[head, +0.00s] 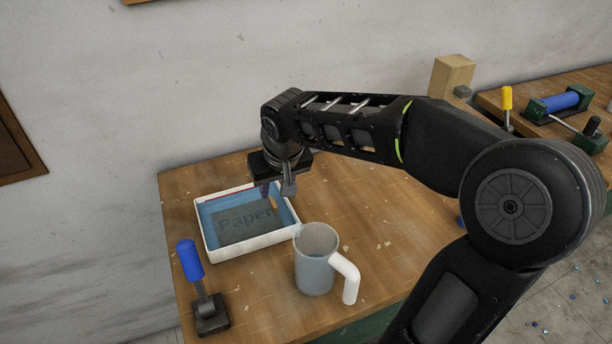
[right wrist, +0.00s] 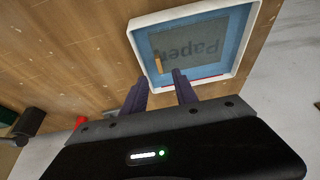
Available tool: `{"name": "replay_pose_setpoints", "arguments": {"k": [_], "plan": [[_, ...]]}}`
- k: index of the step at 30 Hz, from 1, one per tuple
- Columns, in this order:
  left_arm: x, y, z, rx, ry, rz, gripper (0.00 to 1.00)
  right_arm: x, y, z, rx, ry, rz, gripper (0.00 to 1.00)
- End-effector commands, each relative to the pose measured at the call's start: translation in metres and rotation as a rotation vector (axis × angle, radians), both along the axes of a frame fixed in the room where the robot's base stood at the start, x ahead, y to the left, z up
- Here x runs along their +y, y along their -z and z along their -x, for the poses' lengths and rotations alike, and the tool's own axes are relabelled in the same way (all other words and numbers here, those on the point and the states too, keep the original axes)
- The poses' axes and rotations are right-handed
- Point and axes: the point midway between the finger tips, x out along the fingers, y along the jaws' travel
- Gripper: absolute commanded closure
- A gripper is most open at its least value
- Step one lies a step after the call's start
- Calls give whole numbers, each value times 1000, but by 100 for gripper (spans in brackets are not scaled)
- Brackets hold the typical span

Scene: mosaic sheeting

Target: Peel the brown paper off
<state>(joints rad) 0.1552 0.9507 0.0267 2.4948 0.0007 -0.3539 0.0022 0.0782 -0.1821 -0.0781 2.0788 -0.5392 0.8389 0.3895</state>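A white tray (head: 205,237) with a blue inside stands on the wooden table. It also shows in the right wrist view (right wrist: 243,40). A dark grey-brown sheet marked "Paper" (head: 238,233) lies flat in it, also in the right wrist view (right wrist: 180,45). A small orange-brown tab (right wrist: 158,64) is at one corner of the sheet; the head view shows it too (head: 273,202). My right gripper (head: 278,190) is above the tray's back edge. In the right wrist view its fingers (right wrist: 159,76) are apart, with nothing between them, near the tab. My left gripper is out of view.
A grey mug-like jug (head: 316,262) with a white handle stands just right of the tray. A blue-handled tool (head: 190,262) stands at the front left. Tools and a wooden block (head: 452,78) are at the right. The tabletop (head: 370,215) right of the tray is mostly clear.

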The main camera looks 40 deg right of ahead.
Motion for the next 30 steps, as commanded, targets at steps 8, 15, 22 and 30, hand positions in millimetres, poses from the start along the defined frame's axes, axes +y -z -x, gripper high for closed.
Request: {"name": "replay_pose_setpoints", "arguments": {"k": [8,15,22,30], "plan": [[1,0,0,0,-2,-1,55,-1,-1,1,5,4,2,65],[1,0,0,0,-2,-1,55,-1,3,0,6,4,2,65],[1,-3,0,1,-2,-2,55,-4,28,-9,10,3,2,65],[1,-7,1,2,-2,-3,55,-9,62,-23,8,3,3,65]]}}
